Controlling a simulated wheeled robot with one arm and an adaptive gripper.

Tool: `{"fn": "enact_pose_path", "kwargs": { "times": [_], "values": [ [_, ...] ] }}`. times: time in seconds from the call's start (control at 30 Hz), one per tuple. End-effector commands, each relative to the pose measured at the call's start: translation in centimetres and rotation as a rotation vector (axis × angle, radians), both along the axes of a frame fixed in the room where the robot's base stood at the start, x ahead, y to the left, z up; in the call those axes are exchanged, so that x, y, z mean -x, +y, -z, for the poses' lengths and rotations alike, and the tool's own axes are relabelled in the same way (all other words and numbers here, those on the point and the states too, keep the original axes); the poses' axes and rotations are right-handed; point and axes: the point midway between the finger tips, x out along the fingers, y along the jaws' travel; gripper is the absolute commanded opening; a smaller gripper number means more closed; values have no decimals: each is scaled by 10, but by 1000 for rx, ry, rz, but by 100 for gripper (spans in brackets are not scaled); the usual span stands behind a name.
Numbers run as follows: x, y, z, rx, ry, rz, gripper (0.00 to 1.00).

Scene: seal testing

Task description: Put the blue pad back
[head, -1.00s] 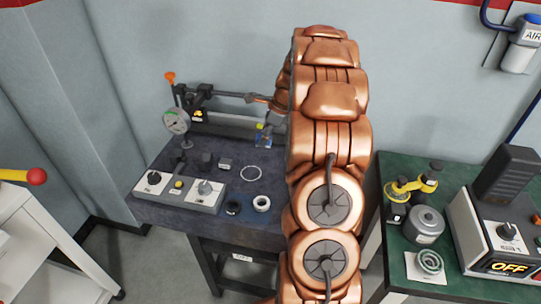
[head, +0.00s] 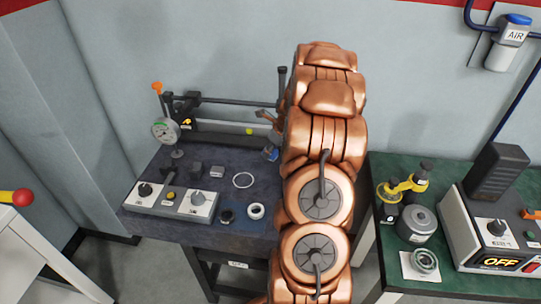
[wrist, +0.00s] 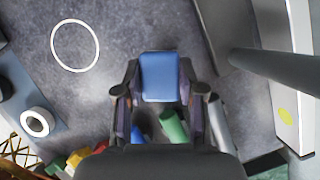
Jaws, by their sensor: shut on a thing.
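The blue pad (wrist: 160,77) is between the two fingers of my gripper (wrist: 161,92) in the wrist view, with a finger on each side. The gripper is shut on it. Below the pad in that view, a green cylinder and another blue piece show between the gripper parts. In the head view, a small blue patch (head: 271,153) that looks like the pad shows just left of my copper arm, over the back right of the dark bench (head: 150,222). My arm hides most of the gripper there. I cannot tell whether the pad touches the bench.
A thin white ring (head: 243,180) and a white round part (head: 256,211) lie on the bench. A grey control box (head: 170,199) is at its front left, a dial gauge (head: 165,131) behind. A dark bar (wrist: 285,72) and pale upright part are close right in the wrist view.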

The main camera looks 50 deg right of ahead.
Motion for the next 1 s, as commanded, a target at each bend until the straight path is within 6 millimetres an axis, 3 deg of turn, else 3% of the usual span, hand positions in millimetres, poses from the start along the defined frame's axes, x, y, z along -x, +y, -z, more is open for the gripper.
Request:
{"fn": "enact_pose_path", "kwargs": {
  "times": [0.23, 0.63, 0.67, 0.9, 1.0],
  "values": [
    [0, 1, 27, -2, 2, -1, 6],
    [0, 1, 33, -1, 1, -2, 6],
    [0, 1, 33, -1, 1, -2, 41],
    [0, 1, 33, -1, 1, -2, 64],
    [0, 1, 33, -1, 1, -2, 64]
  ]
}}
